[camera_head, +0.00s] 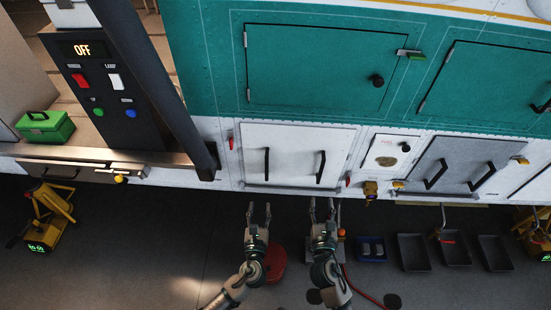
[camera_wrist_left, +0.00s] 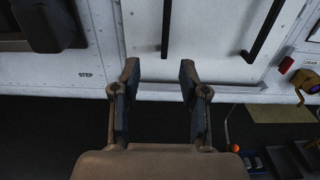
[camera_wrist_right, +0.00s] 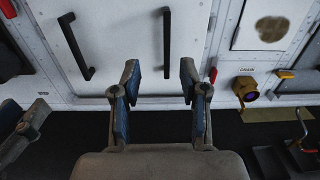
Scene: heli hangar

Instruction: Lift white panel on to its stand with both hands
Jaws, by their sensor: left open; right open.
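The white panel (camera_head: 294,150) is set in the lower white wall of the aircraft side, with two upright black handles, a left handle (camera_head: 266,163) and a right handle (camera_head: 321,167). My left gripper (camera_head: 259,208) is open and empty, below the left handle and apart from it. My right gripper (camera_head: 322,205) is open and empty, below the right handle and apart from it. In the left wrist view the panel (camera_wrist_left: 205,50) and both handles are beyond the open fingers (camera_wrist_left: 157,75). In the right wrist view the panel (camera_wrist_right: 120,45) lies beyond the fingers (camera_wrist_right: 157,75). I cannot make out a stand for certain.
A grey panel (camera_head: 455,165) with two handles is to the right. A control box marked OFF (camera_head: 95,90) is at left. On the floor are a red round object (camera_head: 275,264), dark trays (camera_head: 413,252), a blue tray (camera_head: 371,249) and a yellow device (camera_head: 50,215).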

